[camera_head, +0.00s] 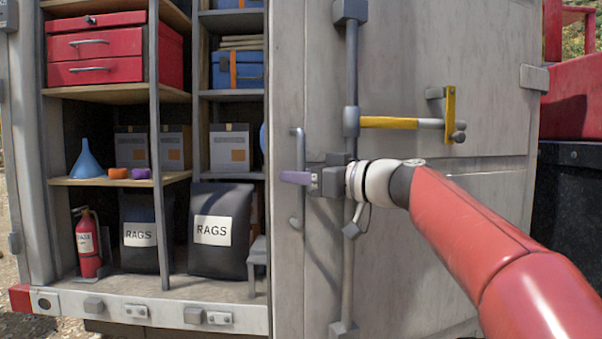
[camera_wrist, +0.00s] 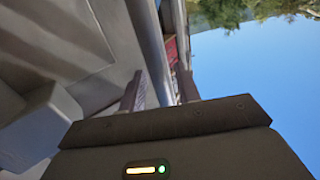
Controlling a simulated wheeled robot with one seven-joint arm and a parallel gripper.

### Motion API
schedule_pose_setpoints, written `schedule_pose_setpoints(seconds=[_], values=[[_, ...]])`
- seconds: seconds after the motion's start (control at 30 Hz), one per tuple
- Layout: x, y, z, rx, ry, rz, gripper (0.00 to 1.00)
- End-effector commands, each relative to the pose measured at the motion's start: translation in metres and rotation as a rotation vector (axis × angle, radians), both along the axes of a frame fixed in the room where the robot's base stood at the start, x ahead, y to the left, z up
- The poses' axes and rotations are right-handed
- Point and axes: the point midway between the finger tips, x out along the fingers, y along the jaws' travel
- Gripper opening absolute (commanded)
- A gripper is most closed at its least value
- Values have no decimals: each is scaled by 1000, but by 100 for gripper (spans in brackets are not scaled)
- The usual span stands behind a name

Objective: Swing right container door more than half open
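The right container door (camera_head: 470,220) is a tall grey panel covering the right part of the container. I cannot tell whether it is slightly ajar. A slim vertical grey handle (camera_head: 298,145) is near its left edge, with a vertical lock rod (camera_head: 351,75) and a yellow lever (camera_head: 388,122) to the right. My gripper (camera_head: 293,177) is at the handle's mid-height, its purple-grey fingers pointing left. In the wrist view my gripper (camera_wrist: 161,90) has its fingers apart, and a grey bar (camera_wrist: 150,40), apparently the handle, runs between them. Contact with it is unclear.
The container's open left side shows shelves with a red toolbox (camera_head: 98,50), boxes, a blue funnel (camera_head: 87,160), rag bags (camera_head: 220,230) and a fire extinguisher (camera_head: 88,243). A dark bin (camera_head: 570,225) and red structure stand right of the door. My red arm crosses the lower right.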

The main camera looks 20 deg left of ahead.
Motion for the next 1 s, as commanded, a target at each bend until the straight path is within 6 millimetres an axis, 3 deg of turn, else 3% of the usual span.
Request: schedule_pose_setpoints(seconds=[0.23, 0.5, 1.0], values=[[1, 1, -1, 0, 0, -1, 33], [0, 0, 0, 0, 1, -1, 0], [-10, -9, -3, 0, -1, 9, 0]])
